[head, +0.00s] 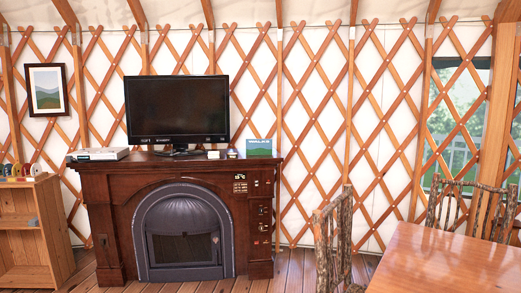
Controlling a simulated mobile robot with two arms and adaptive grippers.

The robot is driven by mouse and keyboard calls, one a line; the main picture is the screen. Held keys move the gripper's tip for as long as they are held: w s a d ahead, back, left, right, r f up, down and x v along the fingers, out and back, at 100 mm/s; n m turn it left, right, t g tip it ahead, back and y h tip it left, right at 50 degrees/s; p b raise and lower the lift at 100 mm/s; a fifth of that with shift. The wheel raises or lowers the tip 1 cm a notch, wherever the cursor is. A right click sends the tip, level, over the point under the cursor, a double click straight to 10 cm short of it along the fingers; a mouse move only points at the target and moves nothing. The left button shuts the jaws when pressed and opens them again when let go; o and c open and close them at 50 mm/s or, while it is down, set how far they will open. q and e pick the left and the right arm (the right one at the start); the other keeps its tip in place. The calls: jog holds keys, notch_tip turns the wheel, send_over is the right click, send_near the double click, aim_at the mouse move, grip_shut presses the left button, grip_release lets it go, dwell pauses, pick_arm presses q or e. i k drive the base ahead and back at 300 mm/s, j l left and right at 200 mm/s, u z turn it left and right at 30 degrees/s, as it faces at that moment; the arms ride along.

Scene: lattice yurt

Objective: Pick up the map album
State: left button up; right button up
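No object is clearly readable as the map album. A flat white-edged book or box (102,154) lies at the left end of the dark wooden fireplace mantel (225,162). A thin upright panel with a green landscape picture (258,148) stands at the mantel's right end, and its small lettering is too blurred to read. I cannot tell which of these, if either, is the album. Neither of my grippers shows in the head view.
A black television (178,108) stands mid-mantel, with small items to its right. A wooden shelf unit (32,225) stands at the left. A wooden table (450,260) and rustic chairs (335,240) fill the lower right. Plank floor shows between the fireplace and the chairs.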

aim_at(253, 147)
jog(key=i+j, duration=0.15)
jog(key=j, duration=0.2)
jog(key=i+j+u, duration=0.1)
jog(key=j, duration=0.3)
jog(key=i+j, duration=0.25)
jog(key=i+j+u, duration=0.15)
jog(key=i, duration=0.85)
jog(key=i+j+u, duration=0.2)
jog(key=i, duration=0.75)
jog(key=i+l+u, duration=0.3)
jog(key=i+l, duration=1.4)
jog(key=i+l+u, duration=0.1)
jog(key=l, duration=0.6)
jog(key=i+l, duration=0.15)
jog(key=l, duration=0.55)
jog(key=i+l+u, duration=0.15)
jog(key=l, duration=1.3)
jog(key=u, duration=0.05)
